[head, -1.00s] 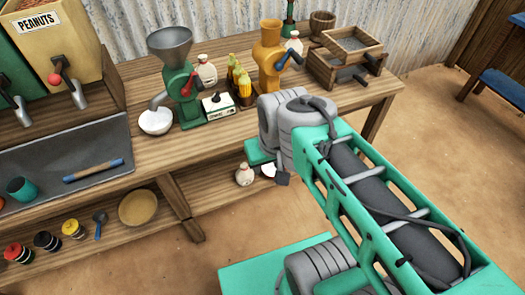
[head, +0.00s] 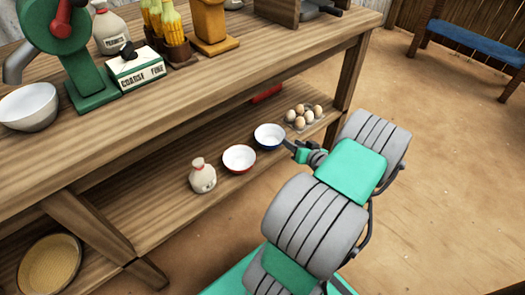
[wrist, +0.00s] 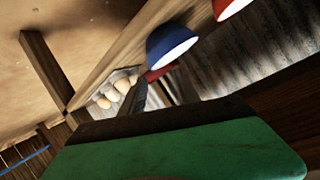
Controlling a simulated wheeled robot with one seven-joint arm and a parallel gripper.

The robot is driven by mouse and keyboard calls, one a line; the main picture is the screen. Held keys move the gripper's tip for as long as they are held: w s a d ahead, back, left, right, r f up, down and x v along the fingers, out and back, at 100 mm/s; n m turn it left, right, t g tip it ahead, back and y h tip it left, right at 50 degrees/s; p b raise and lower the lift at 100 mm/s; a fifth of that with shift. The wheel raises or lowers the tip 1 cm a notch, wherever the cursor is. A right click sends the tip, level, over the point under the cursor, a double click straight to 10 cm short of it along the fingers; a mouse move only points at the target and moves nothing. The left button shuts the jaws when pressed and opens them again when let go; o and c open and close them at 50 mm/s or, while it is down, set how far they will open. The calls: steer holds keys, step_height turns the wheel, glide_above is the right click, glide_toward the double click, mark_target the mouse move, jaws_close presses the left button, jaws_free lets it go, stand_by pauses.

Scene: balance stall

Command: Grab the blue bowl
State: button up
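The blue bowl (head: 269,137), blue outside and white inside, stands upright on the lower shelf. The wrist view also shows it (wrist: 166,44), at top centre. My gripper (head: 290,146) is beside the bowl's right side in the head view, with its tips close to the rim. I cannot tell whether they touch it. In the wrist view the green gripper body fills the bottom and a dark finger-like part points towards the bowl. The finger opening is not clear in either view.
A red bowl (head: 239,158) stands left of the blue bowl, then a stoppered jug (head: 203,177). Several eggs in a tray (head: 303,117) sit just right of the blue bowl. A red object (head: 266,93) lies behind. The tabletop (head: 190,110) overhangs the shelf.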

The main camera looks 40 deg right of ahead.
mark_target(281, 134)
steer(key=b+x, duration=0.1)
steer(key=x, duration=0.3)
steer(key=b+x, duration=0.1)
steer(key=x, duration=0.3)
steer(key=d+b+x, duration=0.1)
steer(key=x, duration=0.3)
steer(key=shift+s+f+b, duration=0.2)
steer(key=shift+s+b, duration=0.05)
steer(key=shift+b, duration=0.1)
jaws_close()
